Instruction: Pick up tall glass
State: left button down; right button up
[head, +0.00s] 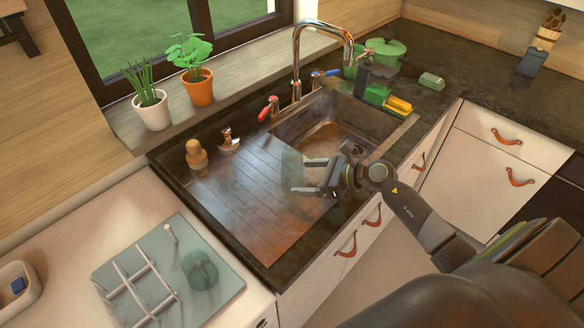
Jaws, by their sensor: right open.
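The tall glass (290,165) is a faint, see-through, greenish upright shape on the ribbed metal drainboard, left of the sink basin. My right gripper (298,177) comes in from the right with its fingers pointing left. It is open, and its fingertips overlap the glass's right side in the head view. I cannot tell whether the glass stands between the fingers or just beyond them, or whether they touch it. My left gripper is not in view.
The drainboard (235,205) is mostly clear. A wooden-looking bottle (196,154) stands at its back left. The tall faucet (298,62) rises behind the basin. A glass tray (226,284) with a white rack and a rounded greenish glass vessel (200,270) lies front left.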

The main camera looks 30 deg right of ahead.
aim_at(292, 178)
jog(key=shift+w+a+f+p, duration=0.1)
jog(key=shift+w+a+p, duration=0.15)
jog(key=shift+p, duration=0.05)
jog(key=p+x, duration=0.1)
jog(key=x, duration=0.2)
jog(key=shift+f, duration=0.15)
jog(key=shift+w+a+f+p, duration=0.3)
jog(key=shift+w+a, duration=0.05)
jog(key=shift+c, duration=0.3)
jog(key=c, duration=1.2)
jog(key=shift+r, duration=0.1)
